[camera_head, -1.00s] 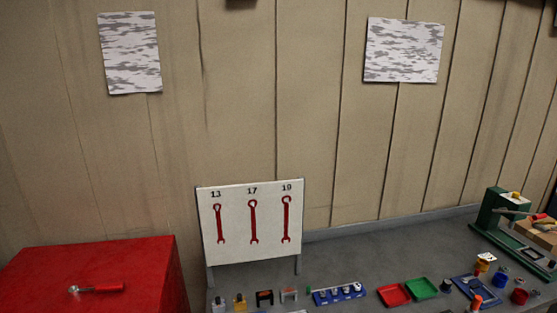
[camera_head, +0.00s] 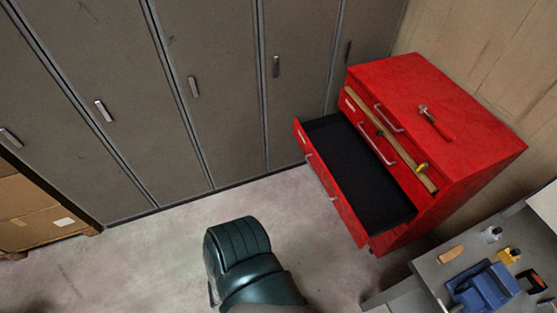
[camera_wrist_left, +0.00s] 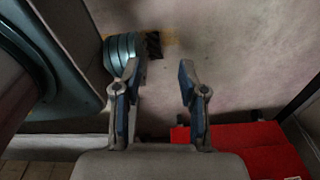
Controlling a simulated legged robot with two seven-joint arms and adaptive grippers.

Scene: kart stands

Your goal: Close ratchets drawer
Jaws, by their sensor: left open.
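A red tool cabinet (camera_head: 455,95) stands against the wall at the right of the head view. Its large lower drawer (camera_head: 332,195) is pulled far out, with a dark, empty-looking inside. Above it, a narrower drawer seems partly open, with a long wooden handle (camera_head: 392,140) and a yellow-ended tool (camera_head: 421,168) showing in it. The drawer labels are too small to read, so I cannot tell which holds ratchets. My left gripper (camera_wrist_left: 159,78) is open and empty in the left wrist view, with red surfaces (camera_wrist_left: 240,135) below right. My right gripper is not in view.
A ratchet (camera_head: 436,122) lies on the cabinet top. Grey lockers (camera_head: 225,80) line the back. A grey workbench (camera_head: 425,268) with a blue vise-like item (camera_head: 485,288) stands at lower right. A cardboard box (camera_head: 35,210) is at left. The floor (camera_head: 140,265) between is clear.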

